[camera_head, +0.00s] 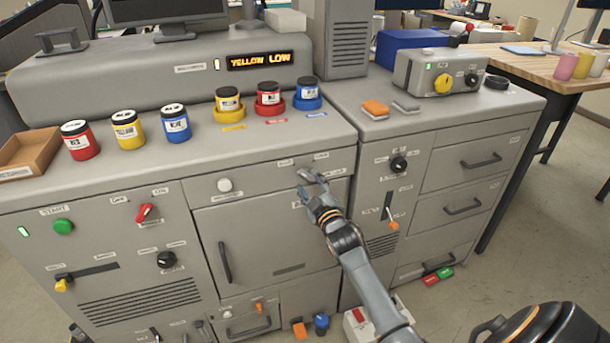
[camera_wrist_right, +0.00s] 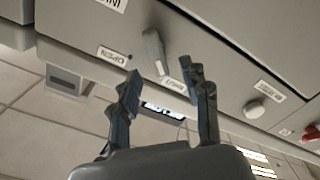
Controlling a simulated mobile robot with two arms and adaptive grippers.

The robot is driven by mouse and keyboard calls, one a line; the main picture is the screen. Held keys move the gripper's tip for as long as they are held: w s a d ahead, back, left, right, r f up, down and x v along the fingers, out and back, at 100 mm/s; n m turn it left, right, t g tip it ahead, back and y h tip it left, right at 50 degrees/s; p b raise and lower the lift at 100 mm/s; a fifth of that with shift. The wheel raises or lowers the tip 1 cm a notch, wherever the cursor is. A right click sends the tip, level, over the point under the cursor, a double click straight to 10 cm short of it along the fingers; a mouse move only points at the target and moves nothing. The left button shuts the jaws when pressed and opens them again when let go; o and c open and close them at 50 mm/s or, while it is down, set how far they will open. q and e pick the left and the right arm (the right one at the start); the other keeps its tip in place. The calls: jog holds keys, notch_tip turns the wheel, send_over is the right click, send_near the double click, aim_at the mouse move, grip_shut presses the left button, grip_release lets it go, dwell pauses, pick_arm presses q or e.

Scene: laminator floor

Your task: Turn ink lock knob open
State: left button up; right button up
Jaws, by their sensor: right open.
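The ink lock knob shows in the right wrist view as a small grey lever-shaped handle (camera_wrist_right: 153,52) on the grey cabinet front. A label reading OPEN (camera_wrist_right: 112,56) is beside it, and a second label (camera_wrist_right: 176,86) is partly hidden by a finger. My right gripper (camera_wrist_right: 163,76) is open, with its fingertips close to the knob and the knob between them in this view; I cannot tell whether they touch it. In the head view my right gripper (camera_head: 312,178) is at the upper right of the cabinet front and hides the knob. My left gripper is not in view.
A white round knob (camera_head: 224,185) is on the same panel, left of the gripper. A large door (camera_head: 262,235) lies below. Ink jars, including a yellow one (camera_head: 228,100), stand on the top. A side cabinet with a black knob (camera_head: 398,164) stands to the right.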

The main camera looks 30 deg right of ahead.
aim_at(305, 176)
jog(key=shift+x, duration=1.95)
grip_shut()
